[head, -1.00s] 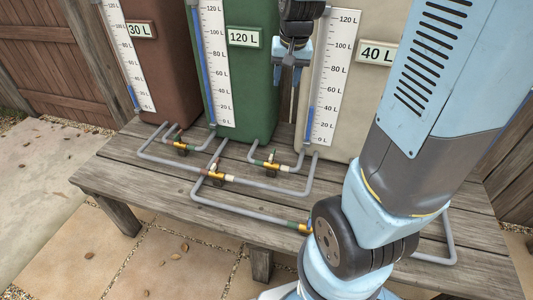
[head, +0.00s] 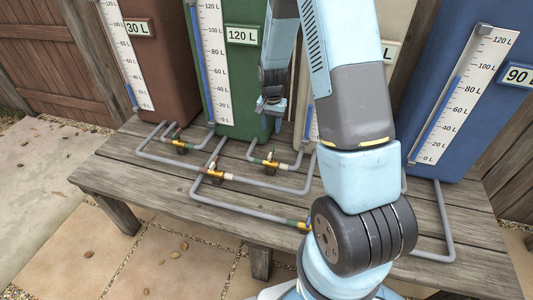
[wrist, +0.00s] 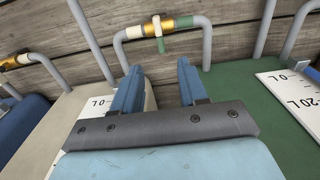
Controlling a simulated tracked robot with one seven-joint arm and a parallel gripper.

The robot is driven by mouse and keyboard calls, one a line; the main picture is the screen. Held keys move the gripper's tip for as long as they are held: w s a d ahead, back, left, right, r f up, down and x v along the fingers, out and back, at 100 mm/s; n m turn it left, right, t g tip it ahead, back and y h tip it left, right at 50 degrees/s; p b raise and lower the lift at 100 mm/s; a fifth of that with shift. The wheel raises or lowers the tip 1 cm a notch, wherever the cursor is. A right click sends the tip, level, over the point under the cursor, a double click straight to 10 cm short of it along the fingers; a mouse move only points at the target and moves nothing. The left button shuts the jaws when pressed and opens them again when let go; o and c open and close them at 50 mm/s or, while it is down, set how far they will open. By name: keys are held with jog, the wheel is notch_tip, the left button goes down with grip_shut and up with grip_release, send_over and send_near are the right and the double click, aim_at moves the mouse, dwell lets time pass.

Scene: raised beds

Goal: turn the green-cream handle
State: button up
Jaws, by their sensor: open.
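The green-cream valve (head: 270,163) sits on a short grey pipe between the green tank (head: 240,70) and the cream tank (head: 397,25) in the head view. In the wrist view its brass body (wrist: 174,25) has a cream collar on the left and a green one on the right. Its small handle (wrist: 161,45), cream and green, points down in that picture. My gripper (head: 270,108) is above the valve in the head view, apart from it. In the wrist view my gripper (wrist: 158,68) is open and empty, with the handle beyond the gap between its fingertips.
Other brass valves (head: 181,146) (head: 216,175) sit on grey pipes over the wooden bench (head: 120,178). Another valve (wrist: 18,61) shows at the wrist view's upper left. A brown tank (head: 175,65) and a blue tank (head: 455,120) flank the others. The bench front is mostly clear.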

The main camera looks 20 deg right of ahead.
aim_at(271, 151)
notch_tip(271, 151, down, 14)
jog(key=shift+f, duration=0.1)
dwell(0.6)
